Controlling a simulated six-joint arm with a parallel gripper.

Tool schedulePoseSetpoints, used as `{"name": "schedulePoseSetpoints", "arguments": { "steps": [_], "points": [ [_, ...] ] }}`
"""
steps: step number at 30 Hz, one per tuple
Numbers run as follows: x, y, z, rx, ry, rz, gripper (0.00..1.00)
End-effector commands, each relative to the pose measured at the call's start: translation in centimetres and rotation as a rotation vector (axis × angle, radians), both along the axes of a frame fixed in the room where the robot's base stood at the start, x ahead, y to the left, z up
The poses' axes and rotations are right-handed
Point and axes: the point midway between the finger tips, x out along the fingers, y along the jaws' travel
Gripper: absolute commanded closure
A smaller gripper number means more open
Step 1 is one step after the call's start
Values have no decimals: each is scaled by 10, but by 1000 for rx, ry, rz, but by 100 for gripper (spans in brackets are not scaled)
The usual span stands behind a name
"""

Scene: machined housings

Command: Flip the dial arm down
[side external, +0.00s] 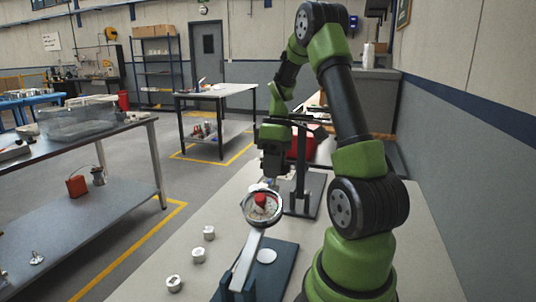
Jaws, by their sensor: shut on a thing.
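The dial arm is a pale bar (246,262) hinged at the front of a dark blue base plate (277,272). It slants up and away from the hinge. At its far end is a round dial (262,207) with a metal rim and a red centre, above the level of the plate. My gripper (270,182) points down at the dial's far upper edge and is shut on the dial arm there. The fingertips are small and partly hidden behind the dial, so the exact contact is hard to see. A pale round disc (266,256) lies on the base plate, right of the bar.
A black stand (301,165) with a flat foot rises just right of my gripper. A red box (301,142) is behind it. The bench between housings and base plate is clear.

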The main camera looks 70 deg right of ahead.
Motion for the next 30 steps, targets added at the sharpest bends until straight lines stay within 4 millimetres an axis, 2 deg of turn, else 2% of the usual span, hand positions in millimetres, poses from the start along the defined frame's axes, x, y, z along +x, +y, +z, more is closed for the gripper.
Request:
{"name": "schedulePoseSetpoints", "arguments": {
  "steps": [3,10,27,28,30],
  "points": [
    [-1,-9,-16,1,3,-3,100],
    [0,-18,-34,-4,2,1,100],
    [0,-22,-39,-11,-1,5,100],
    [0,-22,-39,-11,-1,5,71],
    [0,-21,-39,-10,-1,4,55]
  ]
}}
